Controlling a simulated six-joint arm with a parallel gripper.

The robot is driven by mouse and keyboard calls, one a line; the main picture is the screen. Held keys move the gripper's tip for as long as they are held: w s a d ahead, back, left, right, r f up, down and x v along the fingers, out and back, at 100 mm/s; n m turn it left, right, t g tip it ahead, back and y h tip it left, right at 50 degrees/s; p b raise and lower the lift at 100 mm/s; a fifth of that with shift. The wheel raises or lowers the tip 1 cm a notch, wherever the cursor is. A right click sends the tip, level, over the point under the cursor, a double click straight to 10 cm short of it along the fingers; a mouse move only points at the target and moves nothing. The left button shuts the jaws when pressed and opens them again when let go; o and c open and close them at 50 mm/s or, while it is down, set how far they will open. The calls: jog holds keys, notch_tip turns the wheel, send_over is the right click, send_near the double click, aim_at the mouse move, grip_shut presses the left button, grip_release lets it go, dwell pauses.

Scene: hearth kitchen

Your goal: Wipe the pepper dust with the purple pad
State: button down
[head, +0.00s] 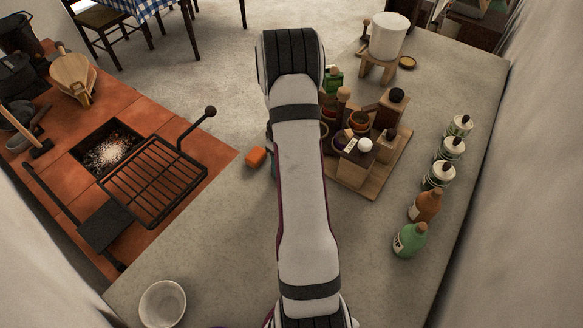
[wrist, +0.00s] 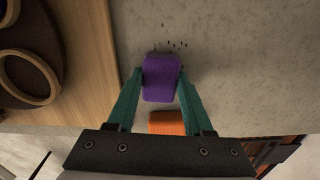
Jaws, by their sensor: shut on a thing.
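The purple pad (wrist: 160,84) is between the teal fingers of my gripper (wrist: 160,73) in the wrist view. The fingers are shut on its two sides. The pepper dust (wrist: 174,45) is a scatter of small dark specks on the grey counter, just beyond the pad's far end and toward its right. Whether the pad touches the counter cannot be told. In the head view my arm hides the pad, the dust and nearly all of the gripper.
An orange block (head: 256,157) lies on the counter left of my arm; it also shows in the wrist view (wrist: 167,122). A wooden board (head: 352,184) with jars stands right of it. Bottles (head: 425,205) line the right. A grill rack (head: 152,184) stands left. The front counter is mostly clear.

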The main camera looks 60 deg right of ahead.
jog(key=shift+w, duration=1.6)
jog(key=shift+s, duration=4.9)
jog(key=shift+s+a, duration=0.15)
jog(key=shift+a, duration=0.1)
jog(key=shift+w, duration=4.9)
jog(key=shift+s, duration=4.95)
notch_tip(320, 180, up, 8)
jog(key=shift+w, duration=0.1)
